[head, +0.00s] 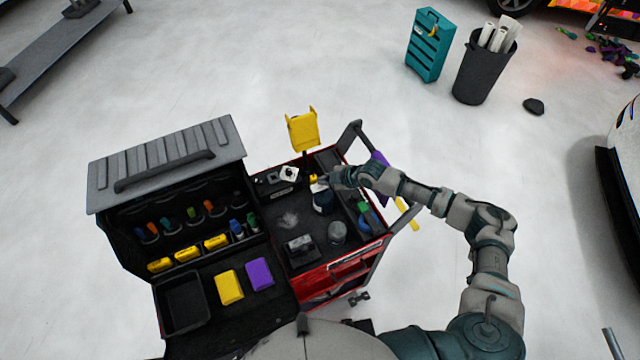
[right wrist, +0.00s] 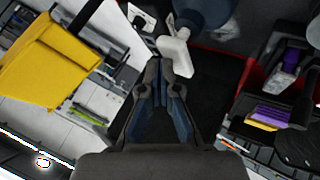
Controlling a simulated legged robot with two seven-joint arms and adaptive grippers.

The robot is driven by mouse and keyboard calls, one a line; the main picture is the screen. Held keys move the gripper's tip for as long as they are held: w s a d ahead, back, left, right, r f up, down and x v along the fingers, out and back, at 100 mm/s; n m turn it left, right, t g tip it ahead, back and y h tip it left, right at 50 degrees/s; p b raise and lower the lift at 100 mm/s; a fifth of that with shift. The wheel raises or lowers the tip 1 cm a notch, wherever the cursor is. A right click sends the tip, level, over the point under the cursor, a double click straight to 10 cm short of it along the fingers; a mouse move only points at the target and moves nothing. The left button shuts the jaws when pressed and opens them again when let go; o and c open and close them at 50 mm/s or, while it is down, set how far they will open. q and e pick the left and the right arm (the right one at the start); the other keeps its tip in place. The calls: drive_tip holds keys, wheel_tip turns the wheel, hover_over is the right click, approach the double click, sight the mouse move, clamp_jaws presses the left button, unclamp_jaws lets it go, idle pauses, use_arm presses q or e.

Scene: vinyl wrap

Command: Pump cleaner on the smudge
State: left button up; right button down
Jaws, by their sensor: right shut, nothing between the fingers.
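The cleaner bottle (head: 323,203) is dark blue and stands on the black top of the red cart. In the right wrist view its white pump head (right wrist: 175,52) and part of its blue body (right wrist: 205,12) show at the top. A pale grey smudge (head: 289,220) lies on the cart top to the left of the bottle. My right gripper (head: 331,180) is shut and empty, at the bottle's top. In the right wrist view its fingertips (right wrist: 160,68) are right beside the pump head; I cannot tell whether they touch. My left gripper is not in view.
A yellow holder (head: 303,130) rises behind the bottle. A dark box (head: 300,247) and a grey round container (head: 337,232) stand in front. An open grey-lidded case (head: 170,165) with tools is at left. Yellow (head: 229,287) and purple (head: 260,274) blocks lie on its front part.

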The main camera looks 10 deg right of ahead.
drive_tip(key=shift+d+f+b, duration=0.3)
drive_tip(key=shift+d+f, duration=0.1)
drive_tip(key=shift+f, duration=0.1)
drive_tip(key=shift+a, duration=0.2)
drive_tip(key=shift+a+r+p, duration=0.1)
drive_tip(key=shift+r+p, duration=0.35)
drive_tip(key=shift+r, duration=0.1)
wheel_tip(320, 180, up, 6)
drive_tip(key=p, duration=0.5)
